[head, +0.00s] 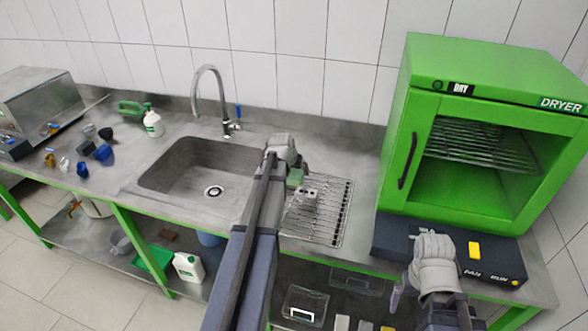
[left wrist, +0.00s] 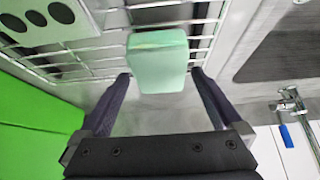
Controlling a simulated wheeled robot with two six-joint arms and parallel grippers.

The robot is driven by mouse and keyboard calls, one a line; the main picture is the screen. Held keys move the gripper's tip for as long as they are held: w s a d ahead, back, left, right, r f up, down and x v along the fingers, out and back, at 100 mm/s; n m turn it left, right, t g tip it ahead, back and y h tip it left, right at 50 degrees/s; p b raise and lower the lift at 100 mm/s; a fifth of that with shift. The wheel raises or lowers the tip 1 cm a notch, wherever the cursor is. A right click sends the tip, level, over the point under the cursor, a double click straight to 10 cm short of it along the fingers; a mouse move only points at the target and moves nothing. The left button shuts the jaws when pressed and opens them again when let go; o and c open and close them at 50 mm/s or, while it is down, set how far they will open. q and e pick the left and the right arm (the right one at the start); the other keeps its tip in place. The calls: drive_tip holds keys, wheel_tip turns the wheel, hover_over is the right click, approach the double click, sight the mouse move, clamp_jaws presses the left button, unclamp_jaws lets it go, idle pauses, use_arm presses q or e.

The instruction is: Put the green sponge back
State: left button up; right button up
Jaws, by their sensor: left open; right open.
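The green sponge (head: 294,178) is on the wire drying rack (head: 328,226) right of the sink, partly hidden by my left gripper in the head view. It shows in full as a pale green block in the left wrist view (left wrist: 158,58). My left gripper (head: 285,158) is over the rack's back left part, close to the sponge. In the left wrist view its two fingers (left wrist: 160,76) are apart, one on either side of the sponge's near end, with gaps to it. My right gripper (head: 435,258) is open and empty in front of the dryer.
A metal block with holes (head: 306,197) lies on the rack beside the sponge. The sink (head: 180,178) and faucet (head: 212,95) are to the left. The green dryer (head: 480,150) stands at the right above a dark control box (head: 395,245).

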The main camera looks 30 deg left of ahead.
use_arm(q)
drive_tip(key=p+v, duration=0.8)
drive_tip(key=v, duration=0.3)
drive_tip(key=shift+a+f, duration=0.1)
drive_tip(key=b+x, duration=1)
drive_tip(key=x, duration=0.2)
drive_tip(key=shift+f, duration=0.15)
